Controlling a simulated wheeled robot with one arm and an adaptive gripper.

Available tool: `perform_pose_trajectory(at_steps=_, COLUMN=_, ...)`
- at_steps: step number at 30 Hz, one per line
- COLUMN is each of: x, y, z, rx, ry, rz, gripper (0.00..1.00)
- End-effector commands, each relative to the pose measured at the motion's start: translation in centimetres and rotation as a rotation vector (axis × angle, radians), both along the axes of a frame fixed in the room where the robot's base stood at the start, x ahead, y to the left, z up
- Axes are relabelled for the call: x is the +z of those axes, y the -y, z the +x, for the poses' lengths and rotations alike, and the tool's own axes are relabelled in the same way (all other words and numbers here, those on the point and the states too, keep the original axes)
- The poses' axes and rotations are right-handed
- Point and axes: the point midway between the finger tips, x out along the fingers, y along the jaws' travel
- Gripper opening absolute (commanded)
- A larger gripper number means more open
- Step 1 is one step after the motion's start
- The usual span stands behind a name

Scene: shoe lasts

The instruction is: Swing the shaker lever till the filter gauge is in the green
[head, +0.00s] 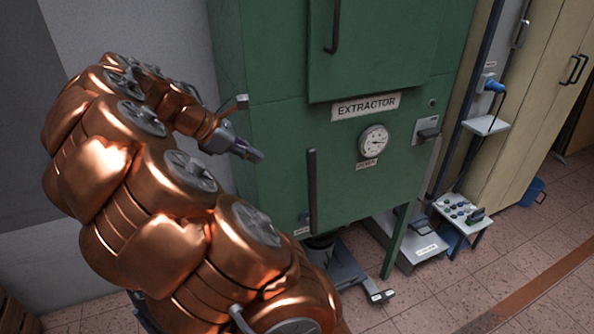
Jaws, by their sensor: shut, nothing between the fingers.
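The green extractor cabinet (281,130) fills the middle of the head view, with an EXTRACTOR label. A round white gauge (374,141) with a small label under it is on its front; its needle and any green zone are too small to read. A long dark lever (312,192) stands nearly upright low on the front, its pivot near the lower left of the cabinet. I take it for the shaker lever. My gripper (258,156) is shut and empty, in front of the cabinet's left part, up and left of the lever and apart from it.
A grey switch box (427,129) is right of the gauge. A dark door handle (335,26) is above. A small table with knobs (463,213), a beige cupboard (533,100) and a blue bucket (533,192) stand right. A grey pedal-like piece (381,296) lies below. Tiled floor is free at lower right.

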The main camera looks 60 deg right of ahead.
Motion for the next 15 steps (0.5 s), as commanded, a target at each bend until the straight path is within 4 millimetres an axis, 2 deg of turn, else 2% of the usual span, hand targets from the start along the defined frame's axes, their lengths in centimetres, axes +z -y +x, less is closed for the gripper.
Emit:
perform_pose_trajectory(at_steps=3, x=-1.2, y=1.7, z=1.3, rx=0.069, ry=-0.088, rz=0.004, gripper=0.0)
perform_pose_trajectory(at_steps=7, x=-1.7, y=2.5, z=1.8, rx=0.109, ry=-0.139, rz=0.011, gripper=0.0)
perform_pose_trajectory(at_steps=15, x=-3.1, y=4.1, z=0.8, rx=0.114, ry=-0.152, rz=0.014, gripper=0.0)
